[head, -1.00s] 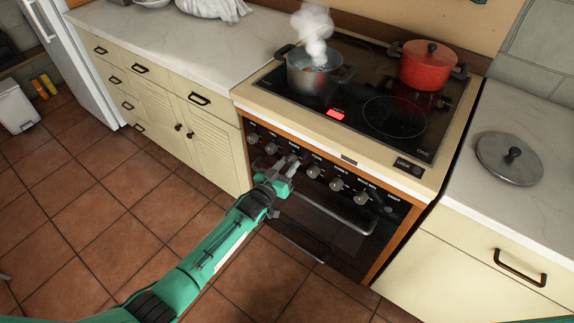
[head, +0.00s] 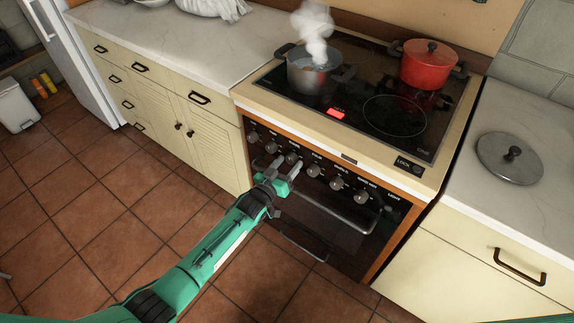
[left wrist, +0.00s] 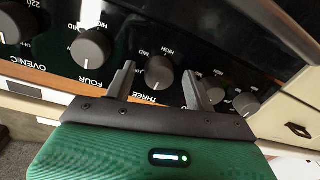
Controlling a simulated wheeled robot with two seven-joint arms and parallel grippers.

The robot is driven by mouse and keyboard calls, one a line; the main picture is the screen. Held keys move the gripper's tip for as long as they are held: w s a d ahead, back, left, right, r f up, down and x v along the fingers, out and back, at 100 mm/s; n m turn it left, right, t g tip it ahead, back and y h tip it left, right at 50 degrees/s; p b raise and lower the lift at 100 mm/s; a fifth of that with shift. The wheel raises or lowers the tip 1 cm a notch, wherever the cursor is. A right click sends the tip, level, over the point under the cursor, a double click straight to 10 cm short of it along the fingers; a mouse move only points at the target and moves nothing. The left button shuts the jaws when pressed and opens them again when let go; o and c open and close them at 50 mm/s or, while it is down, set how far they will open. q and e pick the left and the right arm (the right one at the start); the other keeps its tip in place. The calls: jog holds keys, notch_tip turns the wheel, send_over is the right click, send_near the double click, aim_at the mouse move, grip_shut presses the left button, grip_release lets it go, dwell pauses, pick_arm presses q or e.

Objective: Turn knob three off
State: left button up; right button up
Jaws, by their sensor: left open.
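Knob three (head: 291,158) is a grey round knob on the black front panel of the oven, third from the left. In the left wrist view knob three (left wrist: 159,72) shows above its THREE label, with a pale mark on its face. My left gripper (head: 286,167) is open in front of it. In the left wrist view the two fingers of my left gripper (left wrist: 164,85) stand either side of knob three, with visible gaps; it is not gripped. My right gripper is out of view.
Knob four (left wrist: 90,47) is beside knob three, with more knobs along the row. A steaming pot (head: 312,72) and a red lidded pot (head: 428,66) stand on the cooktop (head: 390,140), where a red light glows. The oven handle (head: 340,213) runs below the knobs.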

pick_arm(q)
jog(key=v, duration=1.3)
jog(key=shift+s+a, duration=0.25)
jog(key=shift+s, duration=0.05)
